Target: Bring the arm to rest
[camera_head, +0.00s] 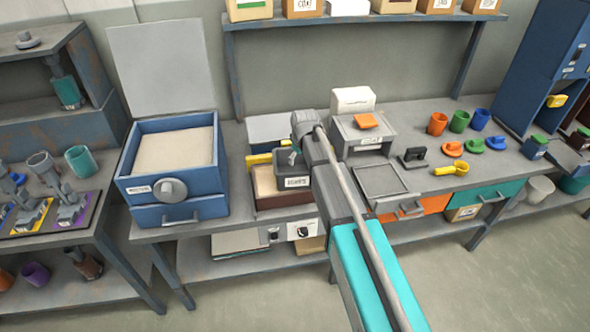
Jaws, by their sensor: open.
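My arm reaches from the bottom right up to the middle of the bench. My gripper (292,157) is small and partly hidden at the arm's far end, over a dark grey labelled box (293,183). It is open. I see nothing held in it, and I cannot tell whether it touches the box. The box sits at a sand-filled tray unit (268,201) with a knob and a switch on its front.
A blue open-topped box (172,190) with sand and a raised lid stands left. A grey stand (362,137) with an orange piece, a flat grey tray (381,180) and coloured cups (437,123) lie right. A shelf (370,18) with boxes hangs above. Floor in front is clear.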

